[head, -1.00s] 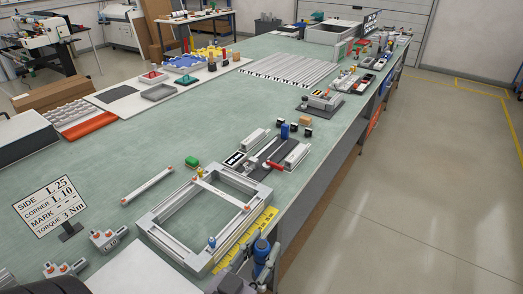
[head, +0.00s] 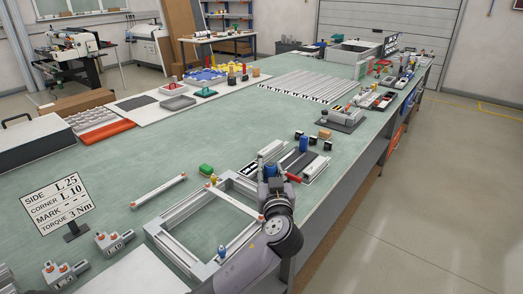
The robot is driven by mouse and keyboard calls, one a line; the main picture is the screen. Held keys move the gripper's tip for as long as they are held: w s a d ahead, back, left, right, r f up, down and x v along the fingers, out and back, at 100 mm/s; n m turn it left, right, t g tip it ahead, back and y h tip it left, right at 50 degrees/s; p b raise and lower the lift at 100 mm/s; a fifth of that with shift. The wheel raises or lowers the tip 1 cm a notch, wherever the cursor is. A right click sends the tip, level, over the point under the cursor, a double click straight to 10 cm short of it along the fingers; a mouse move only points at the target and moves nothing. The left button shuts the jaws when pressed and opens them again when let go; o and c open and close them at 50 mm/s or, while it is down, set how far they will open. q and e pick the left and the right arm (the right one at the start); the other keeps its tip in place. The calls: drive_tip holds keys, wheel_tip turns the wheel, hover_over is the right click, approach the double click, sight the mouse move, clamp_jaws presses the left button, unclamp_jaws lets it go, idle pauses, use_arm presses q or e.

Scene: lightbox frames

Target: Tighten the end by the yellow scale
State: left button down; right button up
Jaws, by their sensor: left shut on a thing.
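The light grey rectangular frame (head: 163,236) lies on the green bench. A crossbar (head: 236,199) with orange-red ends spans it, with a yellow piece (head: 213,178) at its far end. A small blue piece (head: 222,250) stands at the frame's near corner. My left gripper (head: 268,188) is over the frame's right side, shut on a blue tool (head: 270,170) that shows only in part. My right gripper is not in view.
A sign (head: 58,204) and grey blocks (head: 115,240) stand near left. A fixture with a red handle (head: 292,177) lies just beyond my gripper. The middle of the bench is clear.

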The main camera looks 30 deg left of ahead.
use_arm(q)
drive_tip(key=a+r+n+g+y, duration=0.1)
drive_tip(key=a+r, duration=0.1)
drive_tip(key=w+a+r+n+g+y, duration=0.1)
drive_tip(key=r, duration=0.1)
drive_tip(key=shift+w+a+r, duration=0.1)
drive_tip(key=shift+a, duration=0.25)
wheel_tip(320, 180, down, 5)
drive_tip(key=b, duration=0.5)
drive_tip(key=shift+d+r, duration=0.1)
drive_tip(key=shift+r, duration=0.05)
drive_tip(key=shift+b, duration=0.7)
idle(0.9)
drive_tip(key=shift+f+b, duration=1.3)
